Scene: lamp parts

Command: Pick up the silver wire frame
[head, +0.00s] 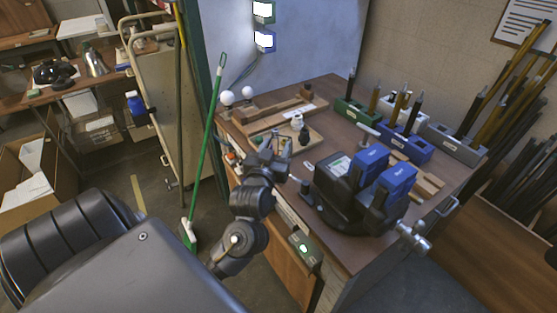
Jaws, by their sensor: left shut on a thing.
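My left gripper (283,152) is at the front left part of the workbench, over the edge of a wooden tray (314,137). Its dark arm rises from below in front of the bench. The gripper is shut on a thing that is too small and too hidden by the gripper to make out. I cannot pick out the silver wire frame clearly. A small white-topped part (297,120) and a dark bulb-shaped part (304,136) stand just beyond the gripper. My right gripper is not in view.
A black vise with blue jaws (370,160) stands close on the right of the gripper. Green (351,111), blue (407,142) and grey (453,144) tool blocks stand behind. White bulbs (227,98) are at the left. A green broom (208,130) leans left of the workbench (345,235).

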